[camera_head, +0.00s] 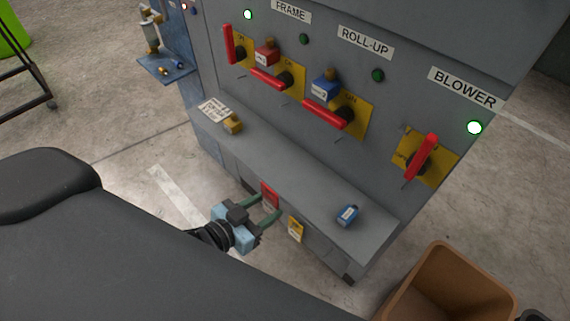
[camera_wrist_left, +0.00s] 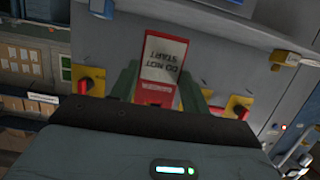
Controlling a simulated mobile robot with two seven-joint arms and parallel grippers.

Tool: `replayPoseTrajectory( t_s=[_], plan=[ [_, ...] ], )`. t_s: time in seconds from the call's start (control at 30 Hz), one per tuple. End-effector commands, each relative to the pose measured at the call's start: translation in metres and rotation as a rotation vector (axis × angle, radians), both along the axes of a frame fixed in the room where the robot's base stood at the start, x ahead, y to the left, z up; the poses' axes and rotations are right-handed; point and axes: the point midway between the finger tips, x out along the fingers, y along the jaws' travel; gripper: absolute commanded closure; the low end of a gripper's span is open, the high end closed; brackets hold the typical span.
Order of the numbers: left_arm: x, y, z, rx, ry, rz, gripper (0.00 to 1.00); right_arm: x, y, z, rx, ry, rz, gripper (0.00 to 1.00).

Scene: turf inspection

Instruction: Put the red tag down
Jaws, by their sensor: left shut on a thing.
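The red tag (camera_head: 269,194) is between the fingers of my left gripper (camera_head: 271,204), in front of the cabinet ledge's front face. In the left wrist view the tag (camera_wrist_left: 164,57) has a white panel reading "DO NOT START", upside down, and a red lower part. The green fingers of my left gripper (camera_wrist_left: 158,88) stand on both sides of it and are shut on it. I cannot tell whether the tag touches the ledge. My right gripper is not in view.
Red-handled switches (camera_head: 421,157) line the panel above. A brown bin (camera_head: 440,285) stands right.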

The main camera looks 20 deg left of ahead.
Motion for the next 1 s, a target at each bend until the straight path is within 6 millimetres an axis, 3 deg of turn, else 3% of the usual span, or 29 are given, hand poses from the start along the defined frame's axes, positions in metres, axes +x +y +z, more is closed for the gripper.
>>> replayPoseTrajectory(
  t_s=[0.6, 0.73, 1.0],
  plan=[
    [0.12, -0.035, -0.01, -0.001, -0.002, 0.0, 0.77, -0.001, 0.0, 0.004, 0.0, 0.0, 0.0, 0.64],
    [0.134, -0.039, -0.012, -0.001, -0.001, 0.001, 0.77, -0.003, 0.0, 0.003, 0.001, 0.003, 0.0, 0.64],
    [0.141, -0.041, -0.013, -0.001, -0.001, 0.0, 0.77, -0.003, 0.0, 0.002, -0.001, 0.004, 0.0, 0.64]
  ],
)
